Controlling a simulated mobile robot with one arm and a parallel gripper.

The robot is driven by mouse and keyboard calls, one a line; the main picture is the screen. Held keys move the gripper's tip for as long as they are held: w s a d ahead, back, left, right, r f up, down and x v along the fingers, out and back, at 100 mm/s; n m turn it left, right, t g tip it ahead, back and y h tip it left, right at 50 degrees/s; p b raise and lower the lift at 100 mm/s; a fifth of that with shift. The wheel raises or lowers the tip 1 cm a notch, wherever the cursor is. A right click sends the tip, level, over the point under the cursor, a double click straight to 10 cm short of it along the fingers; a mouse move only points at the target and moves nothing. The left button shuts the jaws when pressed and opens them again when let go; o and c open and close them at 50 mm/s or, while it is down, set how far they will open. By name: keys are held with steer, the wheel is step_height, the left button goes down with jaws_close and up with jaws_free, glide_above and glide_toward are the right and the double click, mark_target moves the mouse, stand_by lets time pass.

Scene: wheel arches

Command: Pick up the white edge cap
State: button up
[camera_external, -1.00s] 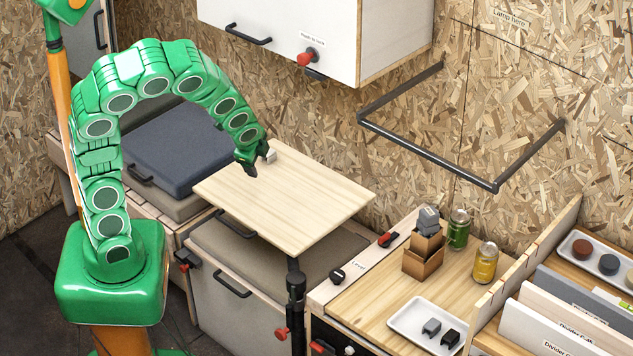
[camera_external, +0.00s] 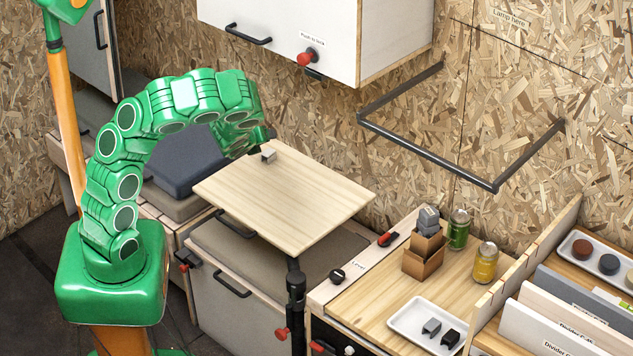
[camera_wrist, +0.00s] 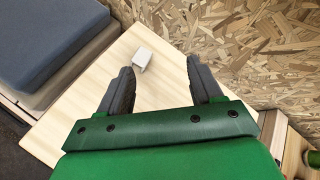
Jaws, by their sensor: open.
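The white edge cap (camera_external: 268,154) is a small pale block on the far left corner of the wooden tabletop (camera_external: 285,200). In the wrist view the cap (camera_wrist: 142,58) lies ahead of the fingertips, between their lines and nearer the left finger. My gripper (camera_wrist: 160,72) is open and empty, with a dark finger on each side. In the external view my gripper (camera_external: 257,146) is by the far left corner, close to the cap; the arm hides part of it. I cannot tell its exact height above the table.
A chipboard wall (camera_external: 330,125) rises behind the tabletop. Blue-grey cushions (camera_external: 175,160) lie left of it. A white cabinet (camera_external: 290,30) hangs above. At the right, a counter holds a tray (camera_external: 400,325) with grey and black caps, a cardboard box (camera_external: 422,262) and cans.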

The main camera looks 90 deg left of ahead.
mark_target(268, 152)
steer(key=a+f+m+t, duration=0.1)
steer(key=f+m, duration=0.1)
steer(key=s+a+f+m+t, duration=0.1)
steer(key=f+m, duration=0.2)
steer(key=s+a+f+m+t, duration=0.1)
steer(key=a+f+m, duration=0.1)
steer(key=f, duration=0.1)
steer(key=shift+s+f, duration=0.1)
steer(key=shift+s, duration=0.05)
steer(key=shift+s+f+m+t, duration=0.15)
steer(key=shift+f+m+t, duration=0.15)
steer(key=shift+f+m, duration=0.55)
steer(key=shift+r+x, duration=0.15)
steer(key=shift+x, duration=1.2)
steer(key=shift+r+x, duration=0.2)
steer(key=shift+x, duration=2.5)
steer(key=c, duration=1)
steer(key=shift+c, duration=0.2)
steer(key=shift+r, duration=0.1)
steer(key=shift+r, duration=4.9)
